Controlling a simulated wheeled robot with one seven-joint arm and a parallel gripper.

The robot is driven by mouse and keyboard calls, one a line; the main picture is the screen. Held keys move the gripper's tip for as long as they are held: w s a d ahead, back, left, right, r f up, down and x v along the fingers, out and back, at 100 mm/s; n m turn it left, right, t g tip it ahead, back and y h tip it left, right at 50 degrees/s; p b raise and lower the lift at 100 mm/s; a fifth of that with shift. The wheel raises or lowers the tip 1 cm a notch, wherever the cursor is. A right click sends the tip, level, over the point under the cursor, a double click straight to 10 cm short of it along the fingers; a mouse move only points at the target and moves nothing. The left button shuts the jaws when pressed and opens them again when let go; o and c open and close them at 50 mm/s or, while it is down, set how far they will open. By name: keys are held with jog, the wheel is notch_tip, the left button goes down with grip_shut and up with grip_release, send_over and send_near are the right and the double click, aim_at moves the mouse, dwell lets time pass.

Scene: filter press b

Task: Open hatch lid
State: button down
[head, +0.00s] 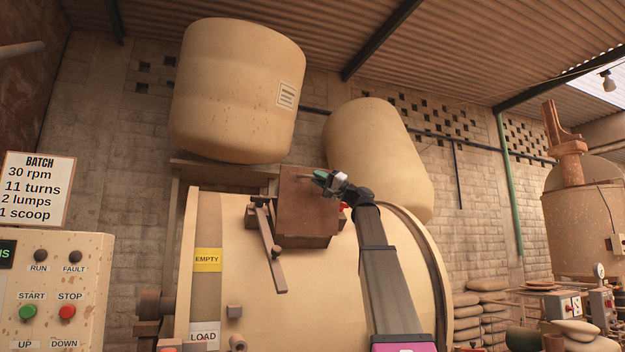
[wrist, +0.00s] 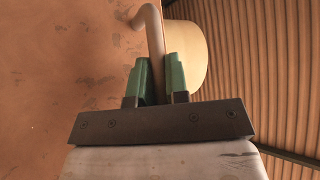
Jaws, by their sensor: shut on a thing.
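The hatch lid (head: 305,208) is a brown, roughly square plate on the upper front of the big cream drum. In the wrist view the lid (wrist: 60,70) fills the left side as a worn orange-brown surface. Its handle (wrist: 154,30) is a bent, pale brown rod. My gripper (head: 322,177) is at the lid's upper right part in the head view. Its green fingers (wrist: 160,78) are on either side of the handle and shut on it. I cannot tell how far the lid stands open; the hatch opening is not visible.
A brown lever (head: 271,255) hangs beside the lid on the cream drum (head: 325,300). Two large cream tanks (head: 235,90) (head: 375,150) are above and behind. A control panel (head: 60,290) stands at left. Sacks (head: 478,310) are stacked at right.

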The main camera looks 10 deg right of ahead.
jog(key=s+d+f+n+g+y, duration=0.1)
jog(key=s+f+n+g, duration=0.1)
jog(key=s+f, duration=0.2)
jog(key=s+f+n+g+y, duration=0.1)
jog(key=s+f+n+g, duration=0.1)
jog(key=f, duration=0.8)
jog(key=s+d+f+n+g+y, duration=0.1)
jog(key=s+f+n, duration=0.3)
jog(key=s+f, duration=0.3)
jog(key=shift+d+f+g+y, duration=0.3)
jog(key=shift+g+y, duration=0.1)
jog(key=c, duration=1.4)
grip_release()
jog(key=shift+s, duration=0.1)
jog(key=v, duration=1.1)
